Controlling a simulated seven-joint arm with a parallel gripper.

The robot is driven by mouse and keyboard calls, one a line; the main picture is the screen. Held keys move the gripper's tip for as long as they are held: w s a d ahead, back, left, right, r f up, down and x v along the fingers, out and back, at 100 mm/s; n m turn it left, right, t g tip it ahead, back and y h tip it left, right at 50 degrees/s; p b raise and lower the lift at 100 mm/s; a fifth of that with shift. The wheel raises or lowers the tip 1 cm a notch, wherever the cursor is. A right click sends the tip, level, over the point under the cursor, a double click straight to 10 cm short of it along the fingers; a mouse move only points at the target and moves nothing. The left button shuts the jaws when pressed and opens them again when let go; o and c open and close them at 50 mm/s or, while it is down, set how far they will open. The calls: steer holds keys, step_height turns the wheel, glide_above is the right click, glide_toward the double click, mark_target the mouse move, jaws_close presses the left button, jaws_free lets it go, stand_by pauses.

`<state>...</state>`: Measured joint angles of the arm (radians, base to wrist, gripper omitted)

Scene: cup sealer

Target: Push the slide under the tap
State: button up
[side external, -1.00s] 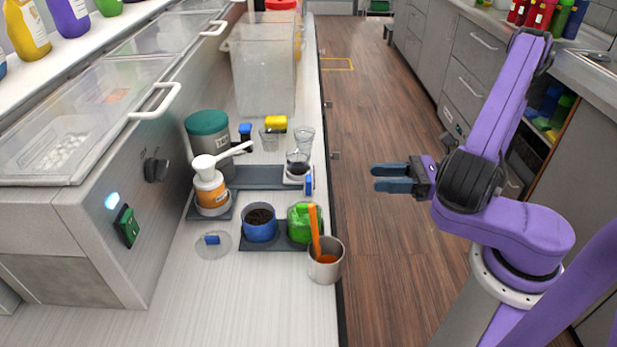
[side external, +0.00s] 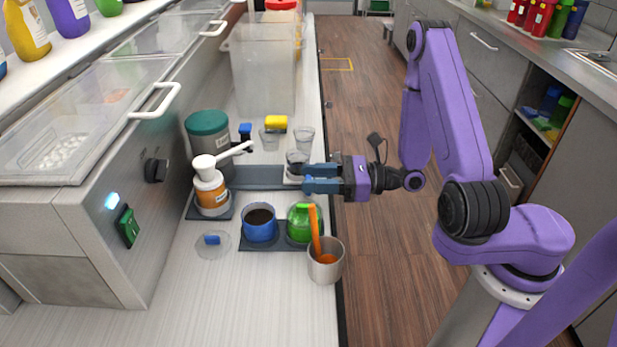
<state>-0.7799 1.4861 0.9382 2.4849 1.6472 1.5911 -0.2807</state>
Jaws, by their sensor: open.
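The slide (side external: 289,179) is a small white carriage at the right end of a dark grey rail (side external: 255,176). A clear cup (side external: 296,158) with dark contents stands on it. My gripper (side external: 308,178) is open, its two blue fingers pointing left at the slide's right side. The fingers cover the slide's blue tab; I cannot tell whether they touch it. A teal-lidded canister (side external: 208,136) stands behind the rail's left end. A black and blue fitting (side external: 245,132) beside it looks like the tap, left of and behind the slide.
An orange pump bottle (side external: 211,190) with a white spout stands at the rail's left end. A blue cup (side external: 259,223), a green pot (side external: 299,223) and a grey cup (side external: 325,262) with an orange utensil stand in front. Empty clear cups (side external: 304,138) and a yellow block (side external: 276,123) are behind.

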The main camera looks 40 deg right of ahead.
steer(key=shift+x, duration=0.8)
jaws_close()
steer(key=shift+x, duration=4.65)
jaws_free()
steer(key=shift+w, duration=0.1)
steer(key=v, duration=1.7)
